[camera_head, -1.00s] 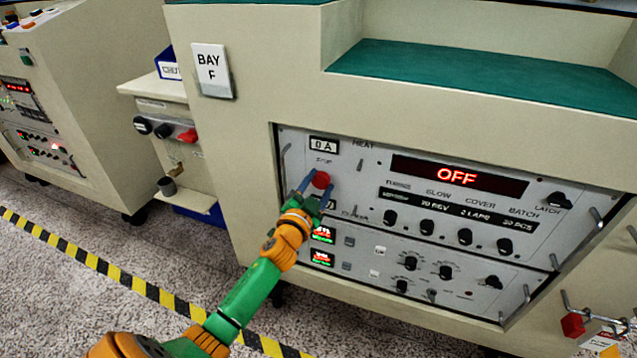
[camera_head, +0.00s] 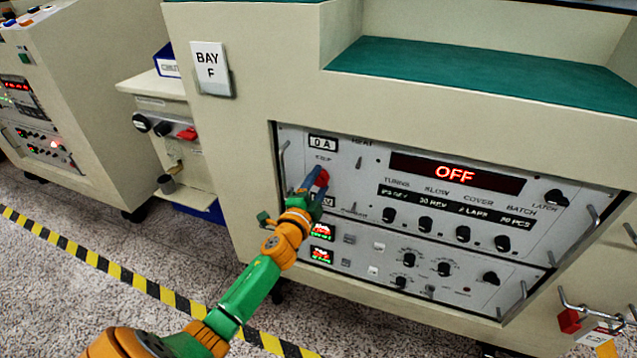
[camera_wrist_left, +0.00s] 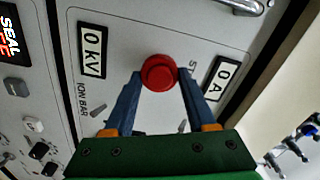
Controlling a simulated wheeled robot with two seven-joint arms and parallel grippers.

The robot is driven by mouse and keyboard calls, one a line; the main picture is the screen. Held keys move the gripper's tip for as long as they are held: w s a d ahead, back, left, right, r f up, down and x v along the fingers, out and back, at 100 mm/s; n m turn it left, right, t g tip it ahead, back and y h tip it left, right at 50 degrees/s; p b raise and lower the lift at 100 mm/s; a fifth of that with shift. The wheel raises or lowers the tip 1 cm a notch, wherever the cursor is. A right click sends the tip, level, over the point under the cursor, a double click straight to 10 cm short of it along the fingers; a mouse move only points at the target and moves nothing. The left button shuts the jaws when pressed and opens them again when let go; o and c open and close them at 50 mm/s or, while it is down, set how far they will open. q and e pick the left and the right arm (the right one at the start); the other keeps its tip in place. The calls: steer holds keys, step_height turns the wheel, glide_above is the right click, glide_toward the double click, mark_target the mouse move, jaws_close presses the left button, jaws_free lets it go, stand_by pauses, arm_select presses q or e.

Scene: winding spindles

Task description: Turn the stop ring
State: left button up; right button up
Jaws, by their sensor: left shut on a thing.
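The red stop ring (camera_head: 322,179) sits on the grey control panel under the label STOP, below the 0 A meter. In the left wrist view the round red ring (camera_wrist_left: 158,73) lies between the two blue fingertips. My left gripper (camera_head: 313,180) is shut on it, one finger at each side; in the wrist view the gripper (camera_wrist_left: 158,80) reaches it straight on. In the head view the gripper hides part of the ring. My right gripper is not in view.
The display (camera_head: 456,173) reads OFF. A row of black knobs (camera_head: 425,224) lies to the right of the ring, with a small switch (camera_head: 359,162) closer by. A metal handle (camera_head: 283,163) stands just left. The BAY F sign (camera_head: 212,69) is above left.

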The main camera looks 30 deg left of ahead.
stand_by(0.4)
arm_select(q)
steer(key=o, duration=1.4)
steer(key=shift+s+d, duration=0.15)
steer(key=shift+s, duration=0.25)
steer(key=p+v, duration=0.1)
steer(key=v, duration=0.5)
steer(key=shift+s, duration=0.15)
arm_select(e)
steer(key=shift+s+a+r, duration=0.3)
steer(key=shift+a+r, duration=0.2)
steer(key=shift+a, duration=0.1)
